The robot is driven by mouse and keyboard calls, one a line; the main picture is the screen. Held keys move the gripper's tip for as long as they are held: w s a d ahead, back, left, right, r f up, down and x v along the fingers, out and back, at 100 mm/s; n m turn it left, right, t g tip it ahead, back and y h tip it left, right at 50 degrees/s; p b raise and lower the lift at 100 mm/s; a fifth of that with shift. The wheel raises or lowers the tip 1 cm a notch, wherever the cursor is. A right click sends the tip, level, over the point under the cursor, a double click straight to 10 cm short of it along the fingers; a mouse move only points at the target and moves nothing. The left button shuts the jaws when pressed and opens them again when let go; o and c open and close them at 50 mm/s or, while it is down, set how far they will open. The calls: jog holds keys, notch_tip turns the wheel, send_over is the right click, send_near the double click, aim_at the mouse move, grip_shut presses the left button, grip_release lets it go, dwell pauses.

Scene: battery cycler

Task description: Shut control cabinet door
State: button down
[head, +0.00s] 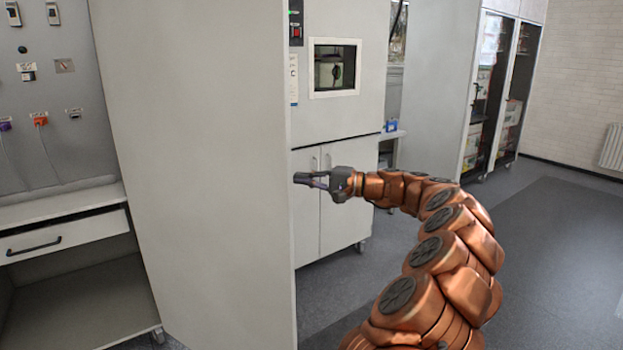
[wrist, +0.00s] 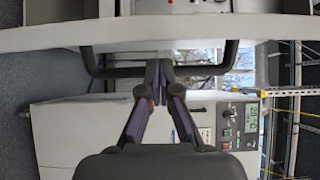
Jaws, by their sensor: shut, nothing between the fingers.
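The control cabinet door (head: 200,180) is a tall pale grey panel in the head view, standing open with its free edge on the right. My gripper (head: 300,180) is beside that free edge at mid height, its fingers pointing left. In the wrist view my gripper (wrist: 160,68) is shut and empty. There a dark U-shaped handle (wrist: 105,71) stands out from a pale panel edge (wrist: 60,37), and my fingertips overlap the handle's bar near its middle. I cannot tell whether they touch it. The handle is hidden in the head view.
Left of the door are a connector panel (head: 60,90) and a drawer (head: 60,235) above an open shelf. Behind my gripper stands a white cabinet with a small window (head: 335,68). The floor (head: 560,250) on the right is clear.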

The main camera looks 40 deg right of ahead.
aim_at(281, 176)
jog(key=x, duration=0.6)
jog(key=shift+s+a+p, duration=0.1)
jog(key=shift+p, duration=0.3)
jog(key=shift+a, duration=0.1)
